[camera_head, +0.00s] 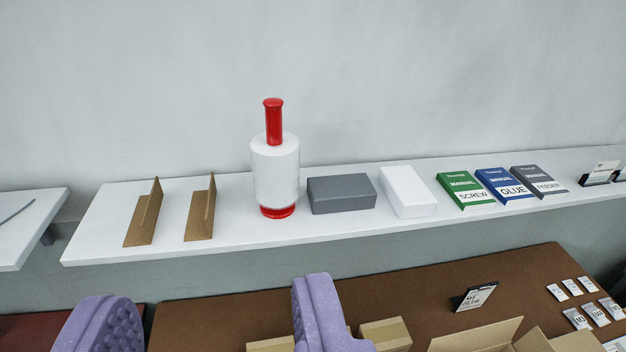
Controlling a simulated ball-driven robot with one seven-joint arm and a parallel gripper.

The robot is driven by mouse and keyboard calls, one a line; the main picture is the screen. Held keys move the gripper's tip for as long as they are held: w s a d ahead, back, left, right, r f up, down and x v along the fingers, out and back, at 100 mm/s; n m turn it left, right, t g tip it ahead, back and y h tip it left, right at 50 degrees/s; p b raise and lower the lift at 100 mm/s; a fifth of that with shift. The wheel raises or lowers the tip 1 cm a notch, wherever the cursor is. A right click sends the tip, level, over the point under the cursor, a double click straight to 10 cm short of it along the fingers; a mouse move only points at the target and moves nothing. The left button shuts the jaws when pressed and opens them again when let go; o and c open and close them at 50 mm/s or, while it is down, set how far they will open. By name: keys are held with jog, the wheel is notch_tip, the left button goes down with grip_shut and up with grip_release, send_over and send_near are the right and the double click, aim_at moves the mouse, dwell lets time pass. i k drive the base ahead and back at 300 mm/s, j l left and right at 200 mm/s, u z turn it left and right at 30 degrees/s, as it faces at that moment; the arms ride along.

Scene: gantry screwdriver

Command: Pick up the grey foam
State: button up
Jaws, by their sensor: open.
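The grey foam (342,193) is a dark grey block lying flat on the white wall shelf (110,230). A white block (407,191) lies just to its right, and a white cylinder with red ends (275,172) stands just to its left. My gripper (205,315) shows as two purple padded fingers at the bottom of the view, wide apart. It is open with nothing seen between the fingers. It appears in front of and below the shelf, lower left of the foam, apart from it.
Two brown angled brackets (200,209) stand left on the shelf. Green (464,190), blue (503,186) and grey (538,181) boxes lie right. Below, a brown table (420,290) holds cardboard boxes (480,336), a small sign (474,296) and small packets (595,314).

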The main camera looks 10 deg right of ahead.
aim_at(350, 192)
jog(key=i+l+z, duration=0.2)
jog(key=l, duration=0.25)
jog(key=i+l+z, duration=0.2)
jog(key=i+l, duration=0.2)
